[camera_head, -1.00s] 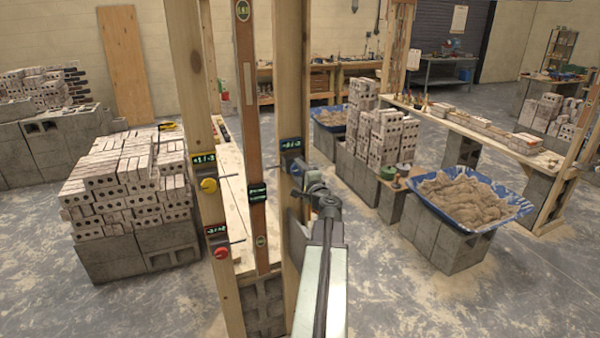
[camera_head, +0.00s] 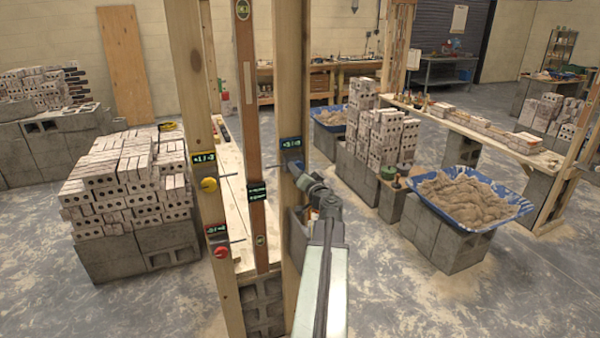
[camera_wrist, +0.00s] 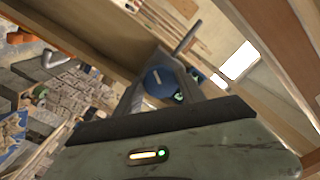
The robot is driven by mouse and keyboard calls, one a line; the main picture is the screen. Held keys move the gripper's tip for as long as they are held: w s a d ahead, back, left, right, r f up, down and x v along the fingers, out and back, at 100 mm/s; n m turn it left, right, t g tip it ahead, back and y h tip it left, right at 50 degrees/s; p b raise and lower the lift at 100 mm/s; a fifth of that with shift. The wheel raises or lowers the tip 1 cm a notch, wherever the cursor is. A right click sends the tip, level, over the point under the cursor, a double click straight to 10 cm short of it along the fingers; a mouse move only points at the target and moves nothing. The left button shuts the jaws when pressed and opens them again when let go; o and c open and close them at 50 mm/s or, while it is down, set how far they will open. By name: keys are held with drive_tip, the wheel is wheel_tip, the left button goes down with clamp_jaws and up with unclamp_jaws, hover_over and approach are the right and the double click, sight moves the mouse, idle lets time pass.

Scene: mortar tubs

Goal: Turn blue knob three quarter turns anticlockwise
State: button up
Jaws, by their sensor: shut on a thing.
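The blue knob (camera_wrist: 160,83) shows in the wrist view as a round blue disc with a pale line across its face. It sits between the two fingers of my gripper (camera_wrist: 163,85), which is shut on it. In the head view, my gripper (camera_head: 297,168) is at the right wooden post (camera_head: 290,90), just below a small dark display (camera_head: 291,143) with lit digits. The knob is mostly hidden there by my gripper. A thin rod sticks out near the knob in the wrist view.
A yellow knob (camera_head: 209,184) and a red knob (camera_head: 221,252) sit on the left post (camera_head: 190,100), each below a display. A wooden level (camera_head: 248,110) stands between the posts. Brick stacks (camera_head: 130,180) are at left; a blue mortar tub (camera_head: 520,207) is at right.

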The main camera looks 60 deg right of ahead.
drive_tip(key=n, duration=2.4)
drive_tip(key=shift+s+d+r, duration=0.1)
drive_tip(key=shift+s+d, duration=0.1)
drive_tip(key=shift+d, duration=0.05)
drive_tip(key=shift+n, duration=0.3)
drive_tip(key=o, duration=1.4)
drive_tip(key=v, duration=0.7)
drive_tip(key=shift+s+a, duration=0.25)
drive_tip(key=shift+s, duration=0.05)
